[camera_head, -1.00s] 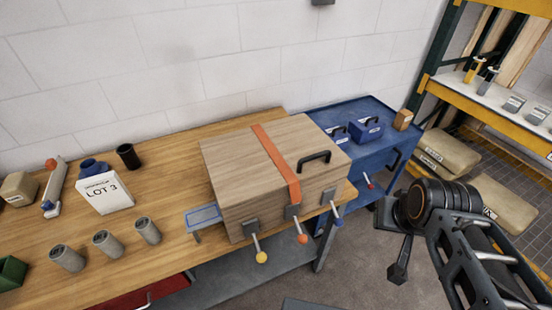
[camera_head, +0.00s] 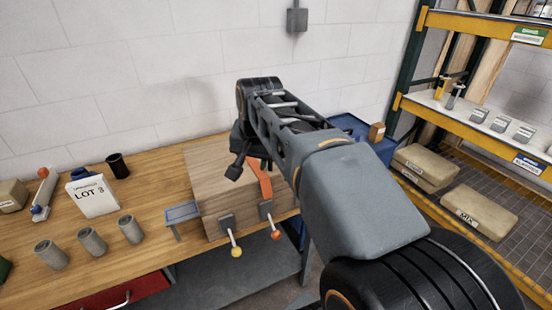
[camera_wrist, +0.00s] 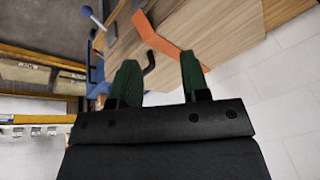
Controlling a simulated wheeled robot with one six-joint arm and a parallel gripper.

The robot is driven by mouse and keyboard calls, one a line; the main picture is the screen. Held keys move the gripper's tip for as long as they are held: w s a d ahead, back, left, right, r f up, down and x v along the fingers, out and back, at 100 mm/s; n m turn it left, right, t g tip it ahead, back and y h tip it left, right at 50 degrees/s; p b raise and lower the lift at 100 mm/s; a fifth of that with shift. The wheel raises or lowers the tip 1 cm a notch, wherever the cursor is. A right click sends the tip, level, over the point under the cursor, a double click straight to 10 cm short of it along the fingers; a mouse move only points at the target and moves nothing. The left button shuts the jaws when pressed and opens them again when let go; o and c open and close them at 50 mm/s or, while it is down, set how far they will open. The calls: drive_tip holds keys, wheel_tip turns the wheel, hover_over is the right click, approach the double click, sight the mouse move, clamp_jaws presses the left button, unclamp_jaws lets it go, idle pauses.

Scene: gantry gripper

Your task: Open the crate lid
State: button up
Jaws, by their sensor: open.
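The wooden crate (camera_head: 212,178) stands on the bench, its right side hidden behind my arm in the head view. Its top (camera_wrist: 215,30) looks flat and shut in the wrist view. An orange strap (camera_head: 264,180) crosses the lid and also shows in the wrist view (camera_wrist: 160,38). Levers with a yellow ball (camera_head: 236,252) and an orange ball (camera_head: 276,235) hang on the crate front. A blue-ball lever (camera_wrist: 88,12) shows in the wrist view. My gripper (camera_wrist: 158,62) is open over the crate. The black lid handle (camera_wrist: 150,66) appears between its green fingers, partly hidden; contact cannot be told.
Left of the crate are a small blue stand (camera_head: 182,212), grey cylinders (camera_head: 92,241) and a LOT 3 box (camera_head: 94,195). A blue cart (camera_head: 345,121) stands behind my arm. A yellow-and-green shelf (camera_head: 480,110) is at the right.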

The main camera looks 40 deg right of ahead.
drive_tip(key=w+d+r+m+g+b, duration=0.1)
drive_tip(key=w+d+m+b, duration=0.15)
drive_tip(key=d+m, duration=0.45)
drive_tip(key=w+d+r+m+b, duration=0.15)
drive_tip(key=w+d+m, duration=0.25)
drive_tip(key=d, duration=0.5)
drive_tip(key=x, duration=1.2)
drive_tip(key=shift+a+f, duration=0.25)
drive_tip(key=shift+f, duration=0.05)
clamp_jaws()
